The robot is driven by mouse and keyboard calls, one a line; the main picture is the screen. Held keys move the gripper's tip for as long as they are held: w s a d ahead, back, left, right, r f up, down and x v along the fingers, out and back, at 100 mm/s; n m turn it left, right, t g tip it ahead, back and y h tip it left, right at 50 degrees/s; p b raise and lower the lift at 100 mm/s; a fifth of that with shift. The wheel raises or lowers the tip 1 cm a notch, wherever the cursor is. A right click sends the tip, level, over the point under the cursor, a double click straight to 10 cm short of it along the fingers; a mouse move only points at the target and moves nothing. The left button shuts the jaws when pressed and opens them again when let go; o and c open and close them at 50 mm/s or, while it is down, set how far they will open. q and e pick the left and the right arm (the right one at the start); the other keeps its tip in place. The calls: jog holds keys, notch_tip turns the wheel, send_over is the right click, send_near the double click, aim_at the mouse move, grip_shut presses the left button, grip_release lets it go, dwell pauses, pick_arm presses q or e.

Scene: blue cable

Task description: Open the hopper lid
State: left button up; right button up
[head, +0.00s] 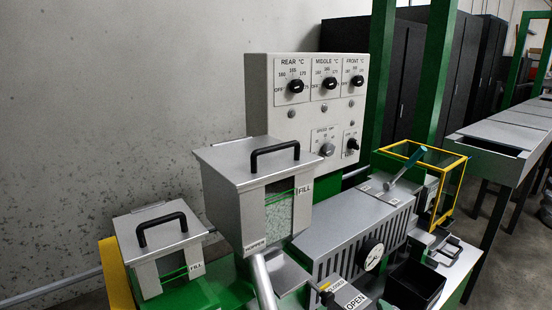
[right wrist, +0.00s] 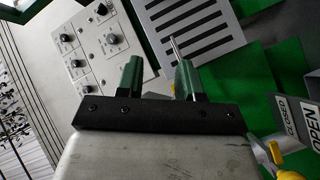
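The large hopper (head: 228,205) stands in the middle of the head view, with a window showing pale granules and green lines beside a FILL label. Its flat grey lid (head: 225,160) lies shut on top, with a black bar handle (head: 275,155). My right gripper (right wrist: 158,68) shows only in the right wrist view; its two green fingers are apart with nothing held between them. Neither gripper shows in the head view, so I cannot tell how far the right one is from the lid. My left gripper is not in view.
A smaller box (head: 150,270) with a similar black handle and FILL label stands left of the hopper. Behind is a control panel (head: 262,95) with knobs. To the right are a slotted grey housing (head: 345,235), a yellow-framed guard (head: 452,205) and a black bin (head: 412,288).

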jog(key=w+a+r+n+t+y, duration=0.1)
jog(key=w+r+n+t, duration=0.15)
jog(key=r, duration=0.35)
jog(key=w+a+r+n+t+y, duration=0.1)
jog(key=w+r+n+t, duration=0.1)
jog(key=r+n+t, duration=0.3)
jog(key=m+g+y, duration=1.4)
jog(key=m+g, duration=0.1)
jog(key=m, duration=1.1)
send_near(280, 148)
jog(key=shift+n+t, duration=0.25)
jog(key=p+x, duration=0.2)
jog(key=x, duration=0.7)
jog(key=shift+a+f+p, duration=0.1)
jog(key=shift+a+p, duration=0.15)
jog(key=shift+p, duration=0.05)
jog(key=shift+w+a+f, duration=0.2)
jog(key=shift+w+a, duration=0.1)
jog(key=shift+a, duration=0.2)
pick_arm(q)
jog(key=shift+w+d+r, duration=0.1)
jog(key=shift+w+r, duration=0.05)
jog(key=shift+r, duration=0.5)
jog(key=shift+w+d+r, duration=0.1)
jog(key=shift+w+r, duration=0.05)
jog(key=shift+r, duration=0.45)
